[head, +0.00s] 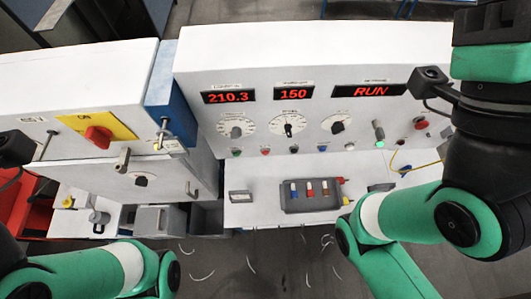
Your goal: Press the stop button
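The white control panel (300,60) faces me with red displays reading 210.3, 150 and RUN. A small red button (266,151) sits in the lower row, between a small green button (236,153) and the middle dial. The labels are too small to read, so I cannot tell which red one is marked stop. Neither of my grippers shows; only my arm links are visible at the lower left and right.
A grey tray (310,204) with coloured parts lies on the white ledge below the panel. A red rotary switch on a yellow plate (97,136) is on the left cabinet. A yellow cable (413,168) runs at the right. Pale scraps lie on the floor.

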